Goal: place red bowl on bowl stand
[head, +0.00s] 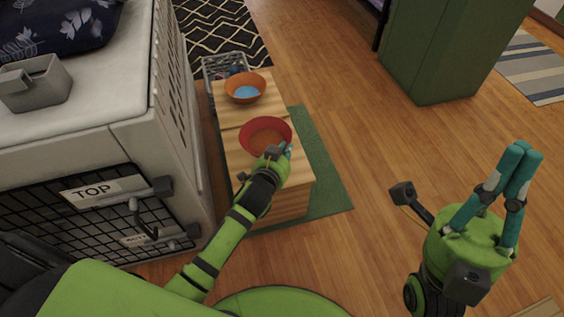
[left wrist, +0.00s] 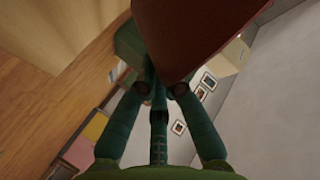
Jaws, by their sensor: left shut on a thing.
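The red bowl (head: 262,134) is upright over the near half of the light wooden bowl stand (head: 240,163). My left gripper (head: 285,152) is shut on the bowl's near right rim. I cannot tell whether the bowl's bottom touches the stand, as it hides that spot. The left wrist view shows the dark red side of the bowl (left wrist: 195,35) at the fingertips. An orange bowl (head: 245,87) with something blue inside sits at the far end of the stand. My right gripper (head: 522,150) is raised at the right, empty, its fingers together.
A large pet crate (head: 100,123) stands close to the left of the stand. A wire basket (head: 212,70) is behind the stand. A green mat (head: 325,190) lies beneath the stand. A green cabinet (head: 440,50) stands at the back right, with open wooden floor between.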

